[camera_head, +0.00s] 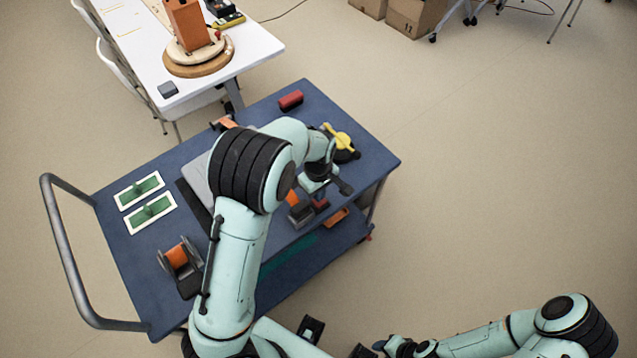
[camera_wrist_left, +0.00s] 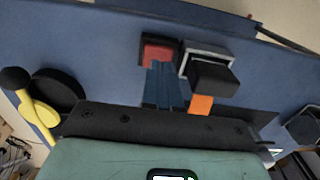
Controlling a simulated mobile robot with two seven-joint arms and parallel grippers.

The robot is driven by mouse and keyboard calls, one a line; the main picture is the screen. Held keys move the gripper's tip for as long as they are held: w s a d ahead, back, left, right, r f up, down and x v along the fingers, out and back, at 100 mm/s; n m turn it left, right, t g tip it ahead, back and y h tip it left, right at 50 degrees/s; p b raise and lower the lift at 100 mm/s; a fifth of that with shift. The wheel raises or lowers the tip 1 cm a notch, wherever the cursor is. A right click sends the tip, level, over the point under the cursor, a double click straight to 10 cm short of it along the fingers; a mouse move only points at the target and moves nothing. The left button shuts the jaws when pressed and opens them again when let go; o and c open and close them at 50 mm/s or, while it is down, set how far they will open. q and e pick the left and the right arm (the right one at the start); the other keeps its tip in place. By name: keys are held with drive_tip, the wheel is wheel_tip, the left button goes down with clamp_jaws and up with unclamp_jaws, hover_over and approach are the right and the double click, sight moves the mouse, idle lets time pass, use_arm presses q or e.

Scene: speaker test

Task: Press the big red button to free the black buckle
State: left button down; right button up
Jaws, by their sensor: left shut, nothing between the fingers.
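The red button (camera_wrist_left: 157,54) sits in a black housing on the blue cart top; part of it also shows in the head view (camera_head: 320,203). My left gripper (camera_wrist_left: 165,78) is shut and empty, its fingers in front of the button and hiding its lower part; I cannot tell whether they touch it. The black buckle (camera_wrist_left: 213,75) is right beside the button, at a grey frame, with an orange strap (camera_wrist_left: 201,104) below it; it also shows in the head view (camera_head: 300,213). My right gripper (camera_head: 393,346) is low at the bottom edge, its fingers unclear.
A yellow handle (camera_head: 341,138) on a black base and a red block (camera_head: 291,100) stand farther back on the cart. Two green pieces in white frames (camera_head: 150,212) and an orange spool (camera_head: 178,255) lie left. A white table (camera_head: 257,48) stands behind.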

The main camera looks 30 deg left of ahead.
use_arm(q)
drive_tip(key=shift+f, duration=0.95)
use_arm(e)
drive_tip(key=shift+f, duration=0.15)
